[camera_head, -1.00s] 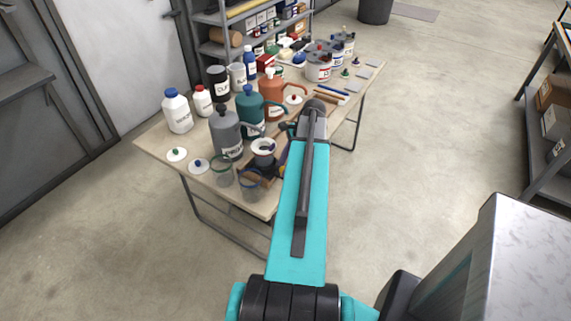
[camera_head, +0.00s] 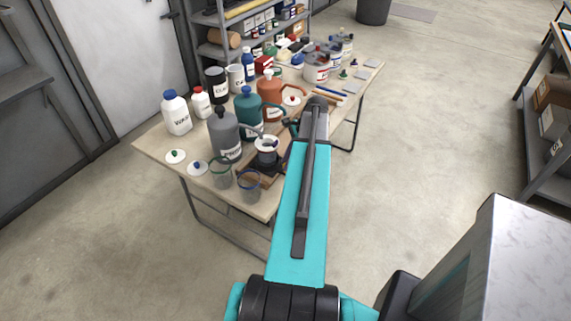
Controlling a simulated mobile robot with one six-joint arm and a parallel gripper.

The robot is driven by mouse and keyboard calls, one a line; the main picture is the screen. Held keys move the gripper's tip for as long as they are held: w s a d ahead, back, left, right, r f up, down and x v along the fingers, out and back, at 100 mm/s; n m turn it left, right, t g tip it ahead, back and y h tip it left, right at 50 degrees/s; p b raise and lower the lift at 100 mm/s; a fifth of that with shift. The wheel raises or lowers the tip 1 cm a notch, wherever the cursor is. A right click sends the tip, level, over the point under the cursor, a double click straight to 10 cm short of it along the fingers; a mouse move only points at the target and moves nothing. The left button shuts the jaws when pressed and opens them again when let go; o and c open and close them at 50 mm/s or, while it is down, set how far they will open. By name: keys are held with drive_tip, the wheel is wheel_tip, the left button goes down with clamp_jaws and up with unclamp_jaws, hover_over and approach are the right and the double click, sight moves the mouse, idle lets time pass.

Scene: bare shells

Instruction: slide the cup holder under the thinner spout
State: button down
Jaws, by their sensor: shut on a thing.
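The cup holder (camera_head: 266,159), a dark piece with a white-rimmed top, stands near the front edge of the table on a dark brown base. A grey jug (camera_head: 224,137) stands just left of it, a teal jug (camera_head: 248,112) behind it and an orange jug (camera_head: 271,97) farther back. Thin spouts reach right from the jugs. Which spout is thinner is too small to tell. My gripper (camera_head: 282,157) is at the holder's right side, mostly hidden behind my turquoise arm, and is shut on the cup holder. Its fingertips do not show clearly.
Two clear beakers, one green-rimmed (camera_head: 220,174) and one blue-rimmed (camera_head: 249,186), stand in front of the holder. White lids (camera_head: 196,168) and white bottles (camera_head: 177,113) are at the left. Paint cans (camera_head: 316,67) stand at the back. The table's front edge is close.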

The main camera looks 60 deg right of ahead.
drive_tip(key=d, duration=1.3)
drive_tip(key=shift+p, duration=0.3)
drive_tip(key=c, duration=1.6)
unclamp_jaws()
drive_tip(key=shift+b+v, duration=1.75)
drive_tip(key=shift+v, duration=5.2)
